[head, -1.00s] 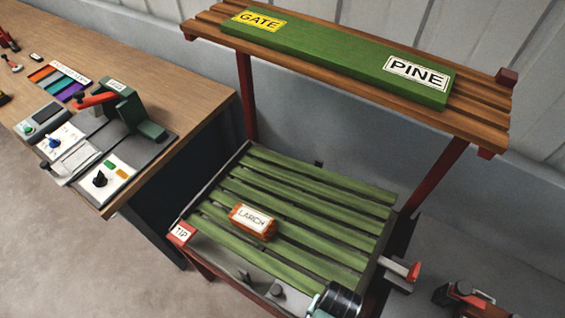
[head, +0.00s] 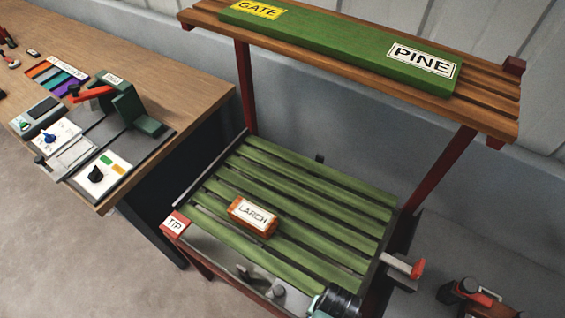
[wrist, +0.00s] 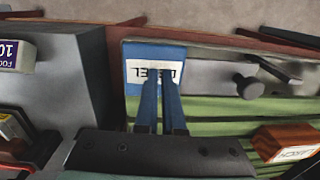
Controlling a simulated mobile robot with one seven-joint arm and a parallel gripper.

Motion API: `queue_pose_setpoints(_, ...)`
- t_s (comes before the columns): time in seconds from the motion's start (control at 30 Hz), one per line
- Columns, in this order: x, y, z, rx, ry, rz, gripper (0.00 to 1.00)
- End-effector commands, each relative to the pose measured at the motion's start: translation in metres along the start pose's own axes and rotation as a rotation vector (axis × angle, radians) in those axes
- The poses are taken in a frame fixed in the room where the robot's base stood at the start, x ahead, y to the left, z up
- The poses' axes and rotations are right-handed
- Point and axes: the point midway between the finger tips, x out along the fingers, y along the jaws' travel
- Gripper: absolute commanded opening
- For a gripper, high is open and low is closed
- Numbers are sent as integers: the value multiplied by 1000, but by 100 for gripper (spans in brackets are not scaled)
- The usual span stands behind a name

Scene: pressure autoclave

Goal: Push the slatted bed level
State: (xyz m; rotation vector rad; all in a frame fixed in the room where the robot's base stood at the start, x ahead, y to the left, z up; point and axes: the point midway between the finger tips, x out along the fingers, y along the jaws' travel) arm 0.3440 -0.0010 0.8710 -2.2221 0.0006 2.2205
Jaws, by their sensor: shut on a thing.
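The slatted bed (head: 313,205) has green slats and stands under the shelf in the head view. Its slats (wrist: 222,107) also show in the wrist view. A red TIP plate (head: 175,223) is at its left front corner. An orange LARCH block (head: 252,216) lies on the slats and also shows in the wrist view (wrist: 283,138). A blue LEVEL tab (wrist: 155,55) is at the bed's edge in the wrist view. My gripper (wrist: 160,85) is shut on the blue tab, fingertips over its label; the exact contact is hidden. In the head view its fingers are not visible.
A wooden shelf (head: 487,97) with a green PINE board (head: 350,42) stands above the bed's rear. A red-ended handle (head: 417,268) juts out at the bed's right. A bench (head: 150,72) with devices is at left. A grey box (wrist: 70,75) stands beside the tab.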

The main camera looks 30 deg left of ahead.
Motion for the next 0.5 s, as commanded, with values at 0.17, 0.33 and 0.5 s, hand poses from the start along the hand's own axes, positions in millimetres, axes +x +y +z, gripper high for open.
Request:
queue_pose_setpoints(0.17, 10, -2, 1, -3, -2, -4, 0)
queue_pose_setpoints(0.33, 17, -2, 1, -3, -2, -4, 0)
queue_pose_setpoints(0.5, 23, -2, 1, -3, -3, -4, 0)
